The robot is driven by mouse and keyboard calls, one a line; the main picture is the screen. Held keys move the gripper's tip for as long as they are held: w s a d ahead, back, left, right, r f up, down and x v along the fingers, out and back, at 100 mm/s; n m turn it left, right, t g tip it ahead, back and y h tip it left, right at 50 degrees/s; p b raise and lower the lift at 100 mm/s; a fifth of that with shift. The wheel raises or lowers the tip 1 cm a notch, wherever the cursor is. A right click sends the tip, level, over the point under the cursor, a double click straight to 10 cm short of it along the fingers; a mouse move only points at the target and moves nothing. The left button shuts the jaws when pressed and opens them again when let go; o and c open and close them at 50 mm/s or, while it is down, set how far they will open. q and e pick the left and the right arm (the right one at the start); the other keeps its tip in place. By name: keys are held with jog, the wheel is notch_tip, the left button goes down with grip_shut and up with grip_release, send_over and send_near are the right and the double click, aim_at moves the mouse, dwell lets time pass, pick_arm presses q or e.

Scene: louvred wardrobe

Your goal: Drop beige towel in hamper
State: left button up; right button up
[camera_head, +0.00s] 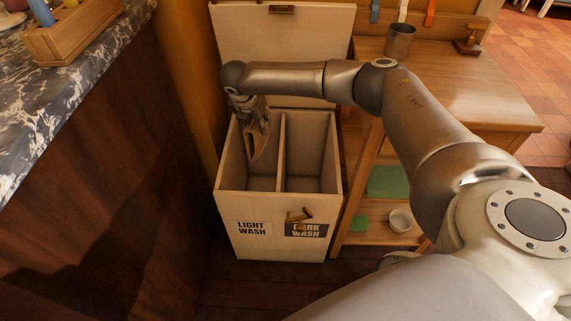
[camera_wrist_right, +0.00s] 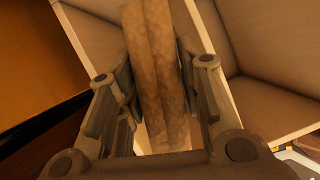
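The hamper (camera_head: 278,225) is a light wooden box with a raised lid (camera_head: 285,50) and two open compartments. Its front labels read LIGHT WASH (camera_head: 252,228) on the left and DARK WASH (camera_head: 306,231) on the right. My right gripper (camera_head: 258,138) points down into the mouth of the left compartment. It is shut on the beige towel, a folded strip that fills the space between the fingers in the wrist view (camera_wrist_right: 158,75). The compartment floor shows below it. My left gripper is not in view.
A marble-topped dark cabinet (camera_head: 60,90) stands close on the left. A wooden bench (camera_head: 465,85) with a metal cup (camera_head: 399,40) stands at the right. Its lower shelves hold green cloth (camera_head: 388,183) and a white bowl (camera_head: 401,219). The right compartment looks empty.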

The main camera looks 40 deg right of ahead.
jog(key=o, duration=0.3)
jog(key=shift+o, duration=0.2)
jog(key=v, duration=1.2)
jog(key=shift+f, duration=0.1)
